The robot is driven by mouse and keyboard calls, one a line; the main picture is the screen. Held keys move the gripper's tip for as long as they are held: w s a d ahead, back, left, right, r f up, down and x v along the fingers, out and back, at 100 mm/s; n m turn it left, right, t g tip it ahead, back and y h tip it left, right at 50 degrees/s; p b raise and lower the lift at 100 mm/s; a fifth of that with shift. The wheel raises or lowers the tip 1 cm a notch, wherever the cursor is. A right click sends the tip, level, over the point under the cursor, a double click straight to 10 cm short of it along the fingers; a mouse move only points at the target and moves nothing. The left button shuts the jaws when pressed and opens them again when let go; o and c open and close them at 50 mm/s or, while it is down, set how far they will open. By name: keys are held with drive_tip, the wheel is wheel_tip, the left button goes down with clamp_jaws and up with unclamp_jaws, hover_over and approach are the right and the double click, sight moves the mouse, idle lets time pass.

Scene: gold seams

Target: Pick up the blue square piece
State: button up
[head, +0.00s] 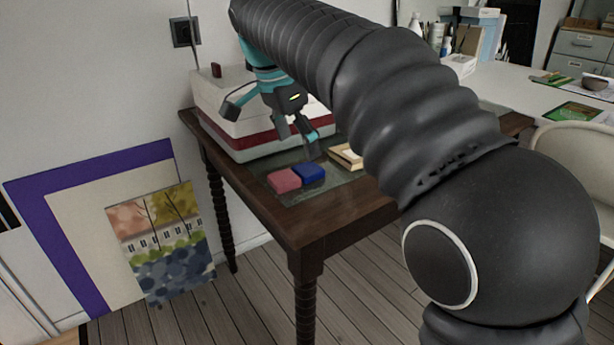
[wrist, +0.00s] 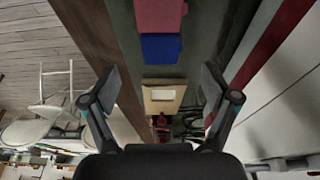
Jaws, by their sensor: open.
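The blue square piece (head: 309,174) lies flat on a dark green mat on the wooden table, touching or close beside a pinkish-red square piece (head: 284,181). My gripper (head: 308,143) is above the mat, just over and behind the blue piece in the head view, apart from it. In the wrist view the blue piece (wrist: 161,48) shows at upper middle, with the red piece (wrist: 158,15) above it. My gripper (wrist: 161,80) is open and empty there, with its fingers spread wide to either side.
A small wooden box (head: 346,157) with a pale top lies on the mat beside the blue piece; it also shows in the wrist view (wrist: 163,97). A white and red stacked case (head: 235,138) stands behind the mat. The table's front edge (head: 315,238) is close.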

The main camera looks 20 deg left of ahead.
sight(307, 168)
drive_tip(key=shift+w+b+x, duration=0.15)
drive_tip(key=shift+b+x, duration=0.2)
drive_tip(key=shift+x, duration=1.1)
drive_tip(key=shift+w+b+x, duration=0.1)
drive_tip(key=shift+b+x, duration=0.2)
drive_tip(key=shift+x, duration=1.1)
drive_tip(key=shift+r, duration=0.1)
drive_tip(key=c, duration=1.3)
